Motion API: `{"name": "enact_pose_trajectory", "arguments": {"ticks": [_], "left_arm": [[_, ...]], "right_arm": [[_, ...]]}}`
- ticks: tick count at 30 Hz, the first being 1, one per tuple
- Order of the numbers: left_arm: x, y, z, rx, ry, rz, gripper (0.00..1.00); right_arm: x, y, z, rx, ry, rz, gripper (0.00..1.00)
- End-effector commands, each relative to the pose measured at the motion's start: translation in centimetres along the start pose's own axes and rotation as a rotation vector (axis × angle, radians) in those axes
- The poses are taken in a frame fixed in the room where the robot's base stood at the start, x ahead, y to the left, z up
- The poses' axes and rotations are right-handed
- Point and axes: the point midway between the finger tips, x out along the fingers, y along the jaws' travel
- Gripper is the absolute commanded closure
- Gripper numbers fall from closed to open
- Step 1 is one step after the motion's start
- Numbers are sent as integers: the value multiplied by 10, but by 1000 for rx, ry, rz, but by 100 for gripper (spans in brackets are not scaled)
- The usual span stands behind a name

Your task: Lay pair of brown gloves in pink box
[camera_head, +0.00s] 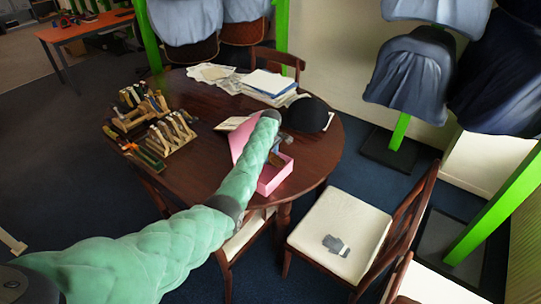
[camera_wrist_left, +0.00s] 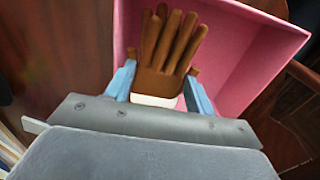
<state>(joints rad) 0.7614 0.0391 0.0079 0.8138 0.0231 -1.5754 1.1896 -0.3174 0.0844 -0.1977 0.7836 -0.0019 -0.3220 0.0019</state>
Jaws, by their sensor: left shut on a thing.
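The pink box (camera_head: 275,177) stands open on the round wooden table, near its right front edge. It also fills much of the left wrist view (camera_wrist_left: 235,55). The pair of brown gloves (camera_wrist_left: 170,45) shows in the left wrist view, fingers pointing away from me over the box's interior. My left gripper (camera_wrist_left: 158,88) is shut on the gloves near their pale cuff, with a blue finger on each side. In the head view my green-sleeved arm reaches across the table and the left gripper (camera_head: 280,150) is at the box, partly hidden. I cannot tell whether the gloves touch the box floor.
A black cap (camera_head: 306,114) sits just behind the box. Papers and books (camera_head: 268,84) lie at the back of the round table (camera_head: 205,165), and a wooden rack of tools (camera_head: 150,122) at its left. A chair with a grey glove-like item (camera_head: 336,245) stands at right.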

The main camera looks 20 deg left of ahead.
Motion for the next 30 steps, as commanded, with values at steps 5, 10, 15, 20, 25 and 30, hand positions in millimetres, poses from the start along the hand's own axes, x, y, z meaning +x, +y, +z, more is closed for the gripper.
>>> {"name": "enact_pose_trajectory", "arguments": {"ticks": [5, 10, 15, 20, 25, 30], "left_arm": [[0, 0, 0, 0, 0, 0, 69], [0, 0, 0, 0, 0, 0, 69], [0, 0, 0, 0, 0, 0, 69], [0, 0, 0, 0, 0, 0, 69], [0, 0, 0, 0, 0, 0, 69], [0, 0, 0, 0, 0, 0, 69]], "right_arm": [[0, 0, 0, 0, 0, 0, 100], [0, 0, 0, 0, 0, 0, 100], [-1, 0, 0, 0, 1, 0, 100], [-2, 0, 0, 0, 1, 0, 100], [-4, 0, 0, 0, 0, 0, 100], [-5, 0, -1, 0, 0, 0, 100]]}}
